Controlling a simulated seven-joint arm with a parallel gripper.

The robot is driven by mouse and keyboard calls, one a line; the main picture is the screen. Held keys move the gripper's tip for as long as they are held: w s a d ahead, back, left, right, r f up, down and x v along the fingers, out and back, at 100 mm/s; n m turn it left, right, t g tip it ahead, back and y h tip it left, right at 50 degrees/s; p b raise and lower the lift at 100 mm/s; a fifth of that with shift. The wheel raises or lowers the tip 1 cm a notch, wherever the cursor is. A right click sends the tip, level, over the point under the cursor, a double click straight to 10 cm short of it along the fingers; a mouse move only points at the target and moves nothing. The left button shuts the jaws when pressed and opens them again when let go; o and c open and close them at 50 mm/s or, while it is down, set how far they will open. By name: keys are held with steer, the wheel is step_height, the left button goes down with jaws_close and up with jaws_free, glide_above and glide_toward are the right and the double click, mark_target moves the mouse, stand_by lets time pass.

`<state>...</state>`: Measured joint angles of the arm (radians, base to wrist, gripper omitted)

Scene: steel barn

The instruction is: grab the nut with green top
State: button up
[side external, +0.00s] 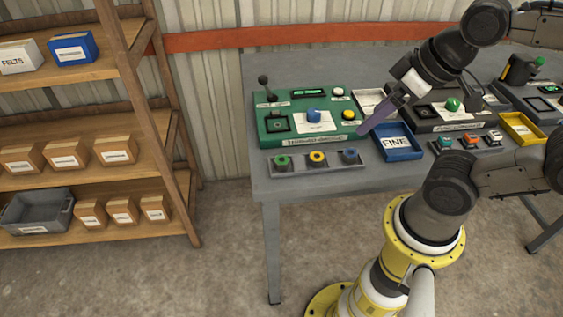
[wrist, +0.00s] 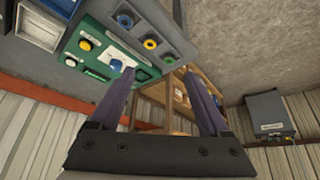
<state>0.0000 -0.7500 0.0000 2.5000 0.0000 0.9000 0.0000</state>
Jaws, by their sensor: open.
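The nut with the green top (side external: 282,160) sits at the left end of a grey holder strip (side external: 300,170) near the table's front edge. In the wrist view the green-topped nut (wrist: 168,59) shows at the end of the strip, between the fingertips in the picture. A yellow-topped nut (side external: 317,157) and a blue-topped nut (side external: 350,155) sit beside it in the same strip. My gripper (side external: 364,130) has purple fingers and is above the table, right of the green nut and apart from it. In the wrist view my gripper (wrist: 160,74) is open and empty.
A green control panel (side external: 270,128) with a lever and buttons stands behind the strip. A blue tray (side external: 402,152) labelled FINE lies to its right. Farther right are a dark panel (side external: 425,118) and a yellow tray (side external: 522,130). A wooden shelf (side external: 150,115) stands left of the table.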

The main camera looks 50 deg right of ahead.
steer(key=w+r+m, duration=0.3)
steer(key=w+m, duration=0.2)
steer(key=m, duration=0.4)
steer(key=m+g, duration=0.6)
glide_above(281, 161)
steer(key=f, duration=1.5)
steer(key=shift+d+f, duration=0.4)
steer(key=shift+a+f, duration=0.2)
steer(key=shift+f, duration=1.3)
steer(key=shift+a+f, duration=0.2)
steer(key=shift+f, duration=1.3)
jaws_close()
